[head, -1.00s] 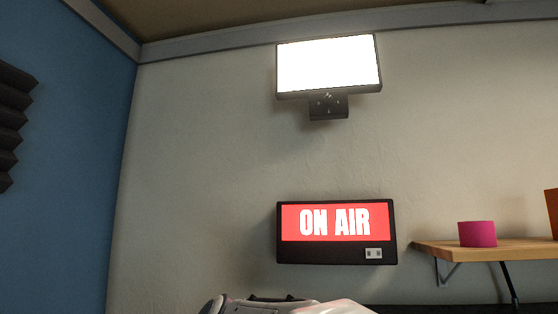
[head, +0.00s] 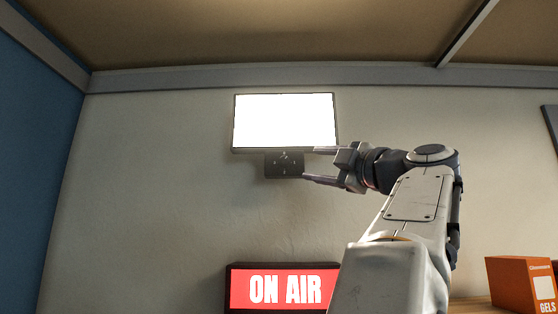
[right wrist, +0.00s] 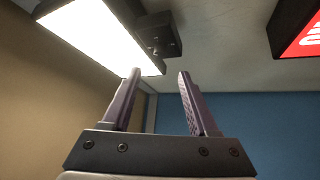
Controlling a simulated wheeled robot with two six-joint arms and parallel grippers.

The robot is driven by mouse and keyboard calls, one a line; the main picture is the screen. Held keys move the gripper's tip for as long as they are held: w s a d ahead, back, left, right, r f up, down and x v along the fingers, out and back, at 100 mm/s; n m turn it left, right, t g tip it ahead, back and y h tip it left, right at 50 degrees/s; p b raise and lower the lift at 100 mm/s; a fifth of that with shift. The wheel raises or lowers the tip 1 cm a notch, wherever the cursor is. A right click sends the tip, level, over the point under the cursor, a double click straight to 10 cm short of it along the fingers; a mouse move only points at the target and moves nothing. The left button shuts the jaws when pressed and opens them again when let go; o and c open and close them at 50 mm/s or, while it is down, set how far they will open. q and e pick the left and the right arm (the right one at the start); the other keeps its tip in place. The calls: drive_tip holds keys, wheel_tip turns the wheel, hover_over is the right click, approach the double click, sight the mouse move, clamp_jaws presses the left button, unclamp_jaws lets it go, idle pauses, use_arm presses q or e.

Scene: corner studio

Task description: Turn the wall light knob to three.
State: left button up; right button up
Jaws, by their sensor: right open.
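The wall light (head: 285,121) is a bright lit white panel high on the pale wall. Its dark control box (head: 284,170) hangs under the panel, with small pale marks on its face. The knob is too small and dark for me to read its setting. The box also shows in the right wrist view (right wrist: 163,46), above and beyond the fingers. My left gripper is out of view.
A red lit ON AIR sign (head: 285,289) is on the wall below the light. An orange box (head: 520,283) stands on a wooden shelf at lower right. The ceiling and its grey trim are above the light. The wall left of the light is bare.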

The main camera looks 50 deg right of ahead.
sight(286, 161)
drive_tip(key=p+x, duration=0.3)
drive_tip(key=x, duration=0.1)
drive_tip(key=p+x, duration=0.3)
drive_tip(key=x, duration=0.2)
drive_tip(key=shift+a+r+p, duration=0.1)
drive_tip(key=shift+r+p, duration=0.15)
drive_tip(key=shift+p, duration=0.1)
drive_tip(key=shift+w+d+p, duration=0.2)
drive_tip(key=shift+w+p, duration=0.1)
drive_tip(key=shift+w, duration=0.25)
clamp_jaws()
drive_tip(key=shift+f, duration=0.1)
